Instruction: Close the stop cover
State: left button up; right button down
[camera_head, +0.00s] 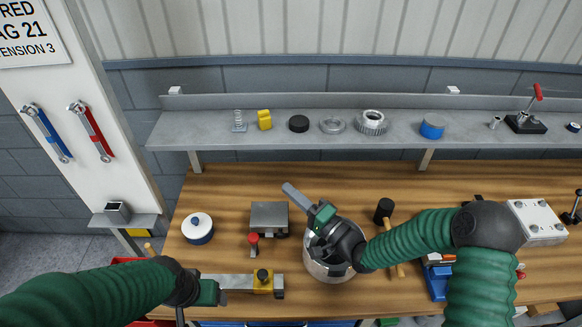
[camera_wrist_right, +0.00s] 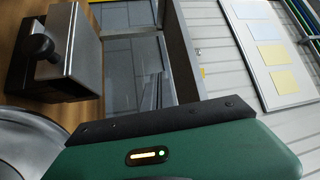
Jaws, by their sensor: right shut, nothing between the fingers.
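A grey metal box-shaped cover (camera_head: 269,214) stands on the bench, left of my right gripper; I take it as the stop cover. A red knob (camera_head: 253,239) stands at its front left edge. In the right wrist view a grey metal box (camera_wrist_right: 72,50) with a black knob (camera_wrist_right: 38,47) shows at the left, apart from the finger. My right gripper (camera_head: 291,190) is shut and empty, raised above the bench to the right of the cover. My left gripper (camera_head: 222,285) is at the lower left, beside a metal bar with a yellow block (camera_head: 263,285); its fingers are unclear.
A steel pot (camera_head: 330,268) stands under my right wrist. A mallet (camera_head: 384,209) lies to the right. A shelf (camera_head: 280,125) with several small parts runs along the back. Bench behind the cover is clear.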

pick_arm(q)
jog(key=shift+s, duration=0.15)
pick_arm(e)
jog(key=shift+s, duration=0.2)
pick_arm(q)
jog(key=shift+f, duration=0.2)
jog(key=shift+f+b, duration=0.25)
jog(key=shift+b, duration=0.2)
jog(key=w+p+v, duration=0.1)
jog(key=p+v, duration=0.7)
jog(key=shift+w+r, duration=0.25)
jog(key=shift+w, duration=0.15)
pick_arm(e)
jog(key=s+r, duration=0.2)
jog(key=s, duration=0.6)
jog(key=s+r, duration=0.2)
jog(key=s, duration=0.6)
jog(key=shift+r, duration=0.4)
